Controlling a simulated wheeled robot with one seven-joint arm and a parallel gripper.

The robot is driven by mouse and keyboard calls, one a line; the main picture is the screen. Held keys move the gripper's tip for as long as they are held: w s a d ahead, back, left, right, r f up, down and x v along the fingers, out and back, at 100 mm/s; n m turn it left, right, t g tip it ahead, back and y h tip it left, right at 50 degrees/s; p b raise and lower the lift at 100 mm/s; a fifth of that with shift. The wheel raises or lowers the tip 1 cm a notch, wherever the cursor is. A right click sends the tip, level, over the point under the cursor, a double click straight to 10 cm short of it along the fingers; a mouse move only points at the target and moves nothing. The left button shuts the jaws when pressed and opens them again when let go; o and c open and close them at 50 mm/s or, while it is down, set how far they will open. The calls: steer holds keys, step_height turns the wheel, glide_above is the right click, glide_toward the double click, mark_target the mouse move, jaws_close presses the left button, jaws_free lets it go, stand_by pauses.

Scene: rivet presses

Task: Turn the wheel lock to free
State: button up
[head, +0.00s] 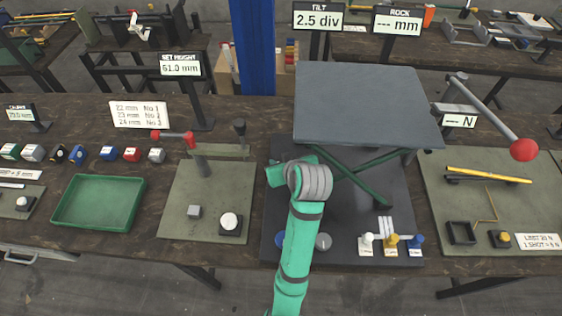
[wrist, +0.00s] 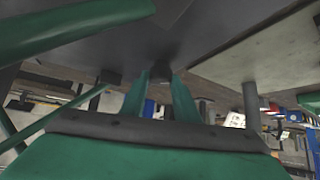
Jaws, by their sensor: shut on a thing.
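The lift table has a grey top plate (head: 365,102) on green crossed legs (head: 365,165) over a dark base (head: 345,222). My gripper shows in the wrist view (wrist: 160,82), its two green fingers closed on a small dark piece (wrist: 161,74). In the head view my wrist hides most of the fingers, at the left edge of the lift. No part is labelled as the wheel lock, and I cannot tell its setting. A blue knob (head: 281,239) and a grey knob (head: 323,241) sit at the base's front, on either side of my arm.
White, yellow and blue knobs (head: 391,240) stand at the base's front right. A red-ended lever (head: 522,149) reaches over the right mat (head: 465,205). On the left stand a red-handled press (head: 199,155) and a green tray (head: 99,202). The set height sign (head: 180,65) reads 61.0 mm.

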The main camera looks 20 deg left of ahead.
steer(key=o, duration=1.1)
steer(key=shift+c, duration=0.2)
steer(key=shift+a, duration=0.1)
steer(key=m+h, duration=0.1)
steer(key=m+t+h, duration=0.1)
steer(key=m, duration=0.2)
steer(key=shift+s+a+t+h, duration=0.15)
steer(key=shift+a+t+h, duration=0.15)
steer(key=shift+h, duration=0.1)
steer(key=m+h, duration=0.2)
steer(key=m, duration=0.1)
steer(key=m+h, duration=0.1)
steer(key=m, duration=0.1)
steer(key=shift+a+h, duration=0.3)
steer(key=shift+h, duration=0.1)
steer(key=v, duration=1)
steer(key=shift+s+r, duration=0.15)
steer(key=shift+s, duration=0.15)
steer(key=shift+s+d, duration=0.1)
